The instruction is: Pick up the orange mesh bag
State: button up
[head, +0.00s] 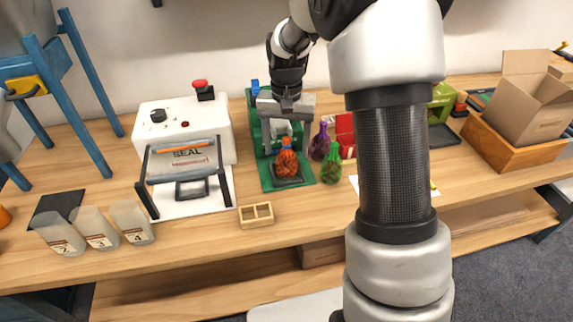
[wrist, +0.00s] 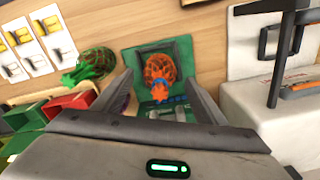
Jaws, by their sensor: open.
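The orange mesh bag (head: 286,158) stands on a dark square plate on the green base of a small machine (head: 274,130), with its gathered top upward. In the wrist view the orange mesh bag (wrist: 161,72) shows between and beyond the fingers, its blue-tinted neck toward me. My gripper (wrist: 166,92) is open and empty, with one finger on each side of the bag in the picture. In the head view my gripper (head: 287,106) is above and behind the bag, near the machine's top. I cannot tell the exact gap to the bag.
A green mesh bag (head: 332,166) and a purple one (head: 320,142) stand close to the right of the machine. A white sealer (head: 185,130) stands to the left. A wooden divided tray (head: 256,215) lies in front.

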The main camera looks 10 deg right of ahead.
notch_tip(320, 180, down, 2)
jog(key=shift+f, duration=0.1)
jog(key=c, duration=1.2)
